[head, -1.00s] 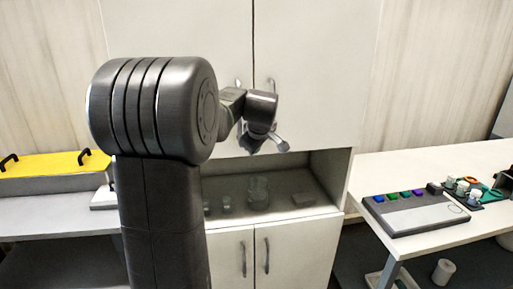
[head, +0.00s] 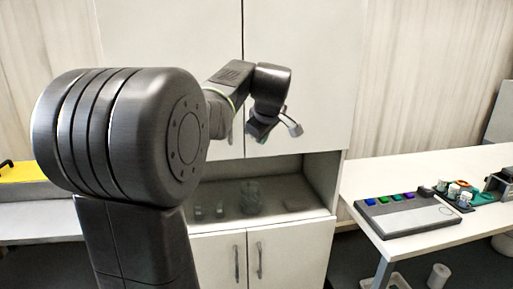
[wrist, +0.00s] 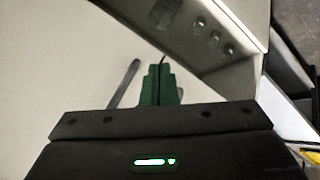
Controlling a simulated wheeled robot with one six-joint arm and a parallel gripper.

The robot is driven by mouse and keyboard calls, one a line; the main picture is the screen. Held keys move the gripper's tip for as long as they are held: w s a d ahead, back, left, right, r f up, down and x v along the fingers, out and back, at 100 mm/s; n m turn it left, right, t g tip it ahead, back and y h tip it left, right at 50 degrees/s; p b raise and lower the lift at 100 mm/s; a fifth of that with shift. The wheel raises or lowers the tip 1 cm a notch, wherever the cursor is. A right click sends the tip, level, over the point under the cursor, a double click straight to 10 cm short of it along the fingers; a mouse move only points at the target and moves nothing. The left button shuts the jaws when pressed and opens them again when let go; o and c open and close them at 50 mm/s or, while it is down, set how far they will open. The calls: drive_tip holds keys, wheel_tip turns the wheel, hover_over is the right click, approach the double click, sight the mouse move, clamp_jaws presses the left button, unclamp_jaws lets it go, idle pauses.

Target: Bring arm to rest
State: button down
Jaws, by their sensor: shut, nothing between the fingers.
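My gripper (head: 290,124) hangs at the end of my raised arm in the head view, in front of the tall white cabinet (head: 296,60) and above the level of its open shelf. In the wrist view my gripper's green fingers (wrist: 158,82) are together, with nothing between them. A pale cabinet surface with dark handles fills much of the wrist view behind the fingers.
The open shelf holds several glass vessels, including a larger one (head: 251,197). At right, a white table (head: 420,170) bears a grey box with coloured buttons (head: 408,213) and small jars. A yellow-lidded tank (head: 22,172) shows at far left.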

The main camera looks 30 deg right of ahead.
drive_tip(key=shift+s+r, duration=0.25)
drive_tip(key=shift+r, duration=0.1)
